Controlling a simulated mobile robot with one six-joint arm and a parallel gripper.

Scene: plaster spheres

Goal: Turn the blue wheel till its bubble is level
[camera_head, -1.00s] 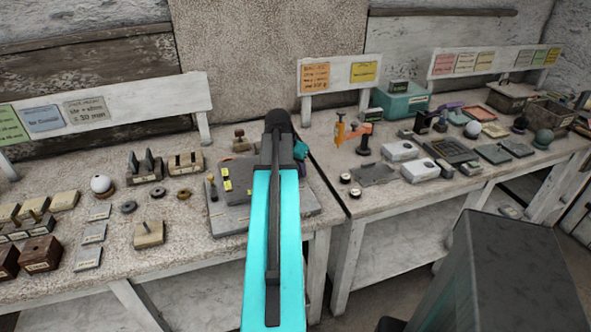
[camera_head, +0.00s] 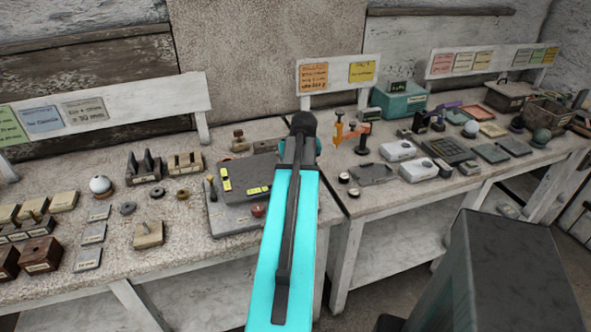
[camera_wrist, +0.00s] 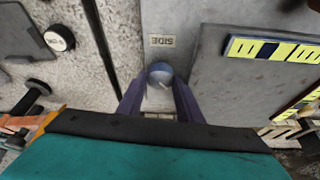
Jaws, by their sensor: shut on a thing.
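The blue wheel (camera_wrist: 160,71) shows as a blue-grey rounded top between my fingers in the wrist view, on a grey base beside an upside-down "SIDE" label (camera_wrist: 162,41). My gripper (camera_wrist: 159,88) is shut on it. In the head view my arm hides the wheel and fingers. The tilting grey plate (camera_head: 262,172) carries two yellow bubble vials, one at its left (camera_head: 225,180) and one at its front (camera_head: 258,190). The wrist view shows one vial (camera_wrist: 272,49) at upper right, cut by the edge, and part of another (camera_wrist: 300,104).
A red wheel (camera_head: 258,210) is at the plate's front. A gap separates this bench from the right bench, which holds an orange stand (camera_head: 339,131) and white boxes (camera_head: 398,151). Small round weights (camera_head: 354,192) lie near its edge. Several blocks stand on the left.

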